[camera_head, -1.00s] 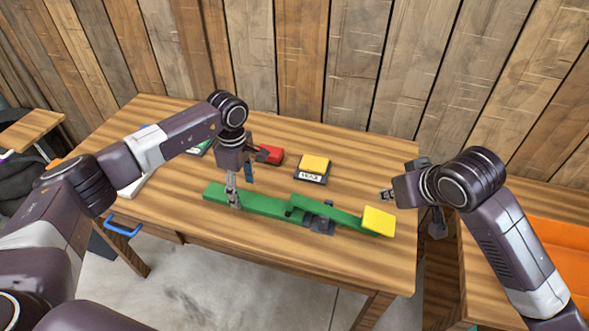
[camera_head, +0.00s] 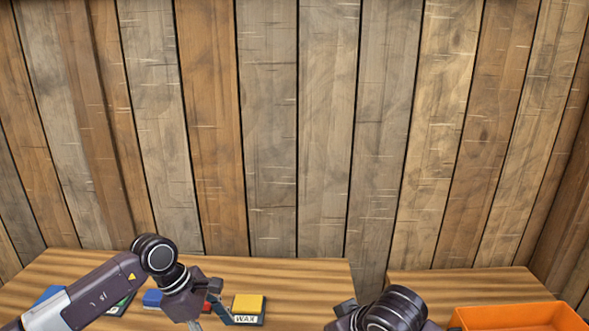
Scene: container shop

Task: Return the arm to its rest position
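My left arm comes in from the lower left, and its gripper (camera_head: 207,317) points down over the table, with the fingertips cut off by the bottom edge of the view. Whether it holds anything is hidden. My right arm's wrist shows at the bottom centre-right, with only part of its gripper (camera_head: 345,308) in view; its fingers are not clear. The green bar seen earlier under the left gripper is out of view.
A blue block (camera_head: 152,298) and a red block (camera_head: 208,306) are partly hidden near my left gripper. An orange crate (camera_head: 515,317) stands at right. A plank wall (camera_head: 300,130) rises behind.

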